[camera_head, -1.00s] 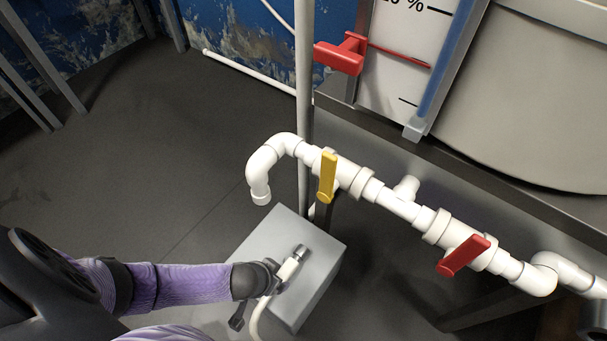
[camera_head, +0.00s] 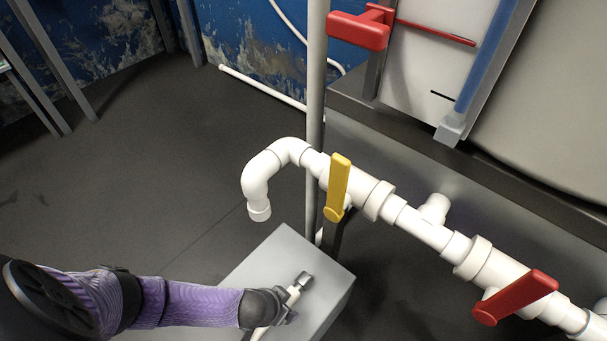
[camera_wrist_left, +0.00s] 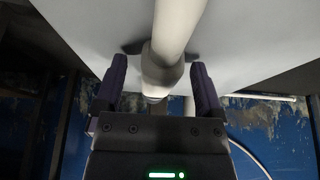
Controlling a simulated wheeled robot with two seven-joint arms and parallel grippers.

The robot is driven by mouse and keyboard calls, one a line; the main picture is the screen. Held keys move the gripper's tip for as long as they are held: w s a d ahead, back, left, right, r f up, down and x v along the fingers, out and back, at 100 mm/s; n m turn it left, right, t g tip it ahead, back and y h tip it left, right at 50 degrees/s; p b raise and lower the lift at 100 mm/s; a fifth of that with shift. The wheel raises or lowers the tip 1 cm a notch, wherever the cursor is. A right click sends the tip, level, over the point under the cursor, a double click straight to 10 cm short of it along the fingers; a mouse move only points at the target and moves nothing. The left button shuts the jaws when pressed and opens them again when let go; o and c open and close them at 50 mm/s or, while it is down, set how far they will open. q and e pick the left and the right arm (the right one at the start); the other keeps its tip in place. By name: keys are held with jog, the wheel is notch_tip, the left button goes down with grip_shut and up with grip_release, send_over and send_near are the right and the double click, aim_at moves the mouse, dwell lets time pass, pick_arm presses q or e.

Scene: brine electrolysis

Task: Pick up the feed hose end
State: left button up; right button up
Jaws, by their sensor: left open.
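The feed hose end, white with a grey metal tip (camera_head: 303,279), lies over the top of a grey box (camera_head: 278,258) in the head view. My left gripper (camera_head: 288,303) is at the hose end, and its dark hand hides part of the hose. In the left wrist view the white hose (camera_wrist_left: 166,50) runs between the two fingers of my left gripper (camera_wrist_left: 158,78). The jaws are open, with a finger on either side of the hose and visible gaps there. My right gripper is in neither view.
A white pipe spout (camera_head: 258,185) curves down above the box. Its pipe carries a yellow valve handle (camera_head: 338,185) and a red one (camera_head: 515,297). A grey upright post (camera_head: 316,100) stands behind. The dark floor (camera_head: 130,190) at left is clear.

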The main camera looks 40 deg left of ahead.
pick_arm(q)
grip_shut()
dwell(0.5)
